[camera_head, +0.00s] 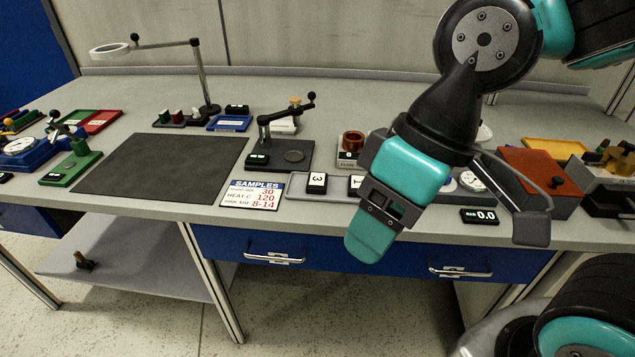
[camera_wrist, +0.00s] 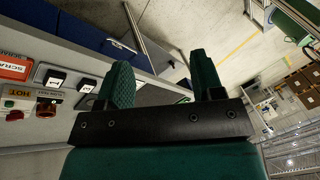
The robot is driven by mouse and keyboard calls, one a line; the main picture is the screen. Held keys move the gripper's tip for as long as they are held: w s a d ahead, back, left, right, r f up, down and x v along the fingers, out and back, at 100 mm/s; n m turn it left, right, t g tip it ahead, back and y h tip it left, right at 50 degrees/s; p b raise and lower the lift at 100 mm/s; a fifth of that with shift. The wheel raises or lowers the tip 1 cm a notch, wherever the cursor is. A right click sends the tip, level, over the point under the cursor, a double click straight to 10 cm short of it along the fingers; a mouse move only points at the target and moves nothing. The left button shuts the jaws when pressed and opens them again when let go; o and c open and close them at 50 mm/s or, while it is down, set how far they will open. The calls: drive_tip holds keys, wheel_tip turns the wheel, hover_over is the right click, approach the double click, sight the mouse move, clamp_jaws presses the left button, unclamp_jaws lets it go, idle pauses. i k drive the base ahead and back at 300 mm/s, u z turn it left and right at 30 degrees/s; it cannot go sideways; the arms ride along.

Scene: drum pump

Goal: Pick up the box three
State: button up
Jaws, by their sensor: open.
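Box three is a small black block (camera_head: 317,182) with a white top marked 3, turned sideways. In the head view it stands in a shallow grey tray (camera_head: 300,196) near the table's front edge, right of the SAMPLES sign. Another black block with a white label (camera_head: 356,183) stands to its right, beside my arm. My gripper (camera_head: 372,238) hangs over the front edge, to the right of and nearer than box three, apart from it. The wrist view shows its two green fingers (camera_wrist: 160,72) spread and empty.
The SAMPLES sign (camera_head: 253,194) and a dark mat (camera_head: 160,166) lie left of the tray. A lever press (camera_head: 284,143) stands behind it. A black 0.0 display (camera_head: 479,216) lies to the right. My arm hides part of the table.

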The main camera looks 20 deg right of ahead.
sight(316, 184)
drive_tip(key=z, duration=0.05)
drive_tip(key=k, duration=0.45)
drive_tip(key=u, duration=0.6)
drive_tip(key=i, duration=0.8)
drive_tip(key=u, duration=0.3)
